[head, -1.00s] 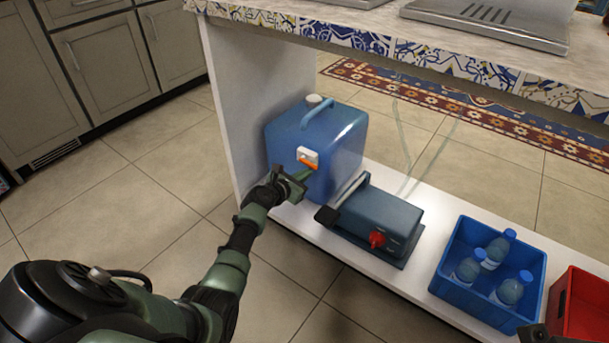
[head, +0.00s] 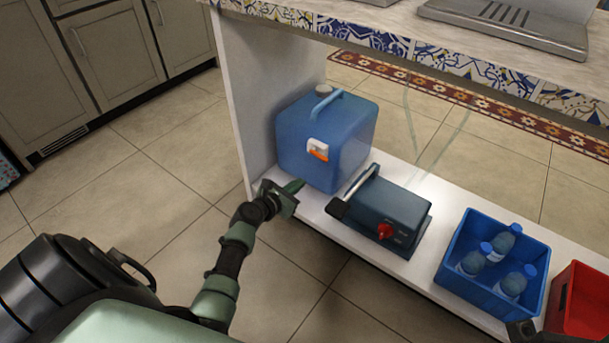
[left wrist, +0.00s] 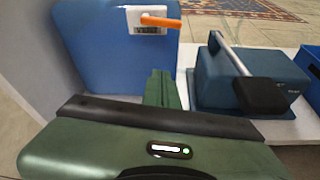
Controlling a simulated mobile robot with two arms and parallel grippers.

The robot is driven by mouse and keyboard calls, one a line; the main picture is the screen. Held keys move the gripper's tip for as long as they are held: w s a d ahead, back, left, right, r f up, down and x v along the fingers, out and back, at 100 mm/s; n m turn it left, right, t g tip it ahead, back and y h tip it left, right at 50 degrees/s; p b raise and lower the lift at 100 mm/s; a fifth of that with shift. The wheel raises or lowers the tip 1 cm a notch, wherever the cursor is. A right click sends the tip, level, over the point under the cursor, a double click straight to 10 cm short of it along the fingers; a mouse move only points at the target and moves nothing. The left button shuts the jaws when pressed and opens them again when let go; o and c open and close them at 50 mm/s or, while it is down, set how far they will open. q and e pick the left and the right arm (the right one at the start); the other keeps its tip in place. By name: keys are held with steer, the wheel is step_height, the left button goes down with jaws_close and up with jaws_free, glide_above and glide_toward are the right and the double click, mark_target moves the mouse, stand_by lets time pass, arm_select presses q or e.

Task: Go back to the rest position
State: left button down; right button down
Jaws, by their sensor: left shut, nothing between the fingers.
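My left gripper (head: 293,188) is shut and empty, just in front of the lower left part of a blue jerrycan-like container (head: 345,130). In the left wrist view the shut green fingers (left wrist: 160,90) point toward the container (left wrist: 90,50), below its orange tap lever (left wrist: 160,21). The orange lever sits on a white fitting (head: 318,149) on the container's front face. A gap shows between the fingers and the lever. My right gripper cannot be made out; only a small dark piece shows at the lower right edge of the head view.
The container stands on a white low shelf (head: 318,215) under a tiled counter (head: 440,60). To its right are a dark blue device (head: 395,215) with a handle and red knob, a blue crate (head: 540,262) of bottles and a red crate (head: 578,300). Open floor (head: 150,215) lies left.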

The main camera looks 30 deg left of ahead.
arm_select(q)
steer(key=shift+s+r, duration=0.1)
steer(key=shift+s, duration=0.25)
stand_by(0.3)
